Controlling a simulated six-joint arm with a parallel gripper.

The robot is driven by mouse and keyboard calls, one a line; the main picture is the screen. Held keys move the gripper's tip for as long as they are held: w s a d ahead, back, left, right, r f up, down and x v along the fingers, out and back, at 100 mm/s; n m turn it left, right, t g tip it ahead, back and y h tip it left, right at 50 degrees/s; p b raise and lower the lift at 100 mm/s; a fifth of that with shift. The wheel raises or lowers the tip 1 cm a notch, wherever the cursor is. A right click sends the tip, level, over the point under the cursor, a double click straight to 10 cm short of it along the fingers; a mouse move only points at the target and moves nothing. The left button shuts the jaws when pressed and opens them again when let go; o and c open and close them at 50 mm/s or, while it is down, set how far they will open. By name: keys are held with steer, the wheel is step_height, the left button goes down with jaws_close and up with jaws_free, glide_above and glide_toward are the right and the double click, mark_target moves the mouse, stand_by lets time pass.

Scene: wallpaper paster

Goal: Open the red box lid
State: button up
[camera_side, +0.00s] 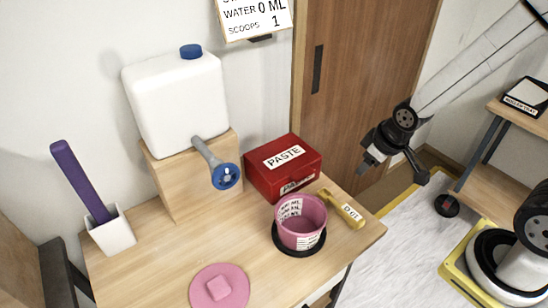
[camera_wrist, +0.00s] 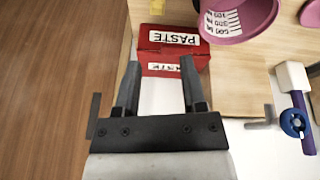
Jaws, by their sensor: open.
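The red box (camera_side: 283,168) has a "PASTE" label on its lid and stands on the wooden table near the door side. Its lid looks shut. It also shows in the wrist view (camera_wrist: 150,52), ahead of the fingertips. My gripper (camera_side: 368,163) is in the air to the right of the box, clear of it. In the wrist view my gripper (camera_wrist: 160,75) has its two fingers spread, with nothing between them but the view of the box beyond.
A pink measuring cup (camera_side: 300,222) stands on a black ring before the box, beside a yellow tool (camera_side: 343,208). A white water tank (camera_side: 177,100) with a blue-handled tap (camera_side: 225,176) stands left. A pink lid (camera_side: 219,290) lies at the front. A wooden door (camera_side: 345,90) is behind.

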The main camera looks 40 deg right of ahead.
mark_target(314, 171)
steer(key=w+f+n+t+y, duration=0.1)
steer(key=w+f+n+t, duration=0.2)
steer(key=f+n, duration=0.1)
steer(key=w+f+n+t+y, duration=0.2)
steer(key=w+f+n+t, duration=0.1)
steer(key=n, duration=0.4)
steer(key=w+f+n+t+y, duration=0.1)
steer(key=w+f+n+t, duration=0.2)
steer(key=w+f+n, duration=0.2)
steer(key=shift+d+f+y, duration=0.15)
steer(key=shift+f+y, duration=0.1)
steer(key=shift+y, duration=0.05)
steer(key=shift+s+a+f+n+t+y, duration=0.25)
steer(key=shift+s+f+n+t+y, duration=0.4)
steer(key=shift+n, duration=0.45)
steer(key=shift+s+a+f+n+t+y, duration=0.1)
steer(key=shift+s+f+n+t+y, duration=0.2)
steer(key=shift+s+n+t, duration=0.35)
steer(key=shift+s+f+n+t+y, duration=0.1)
steer(key=shift+s+n+t+y, duration=0.15)
steer(key=shift+s+n+t, duration=0.35)
steer(key=shift+w+a, duration=0.1)
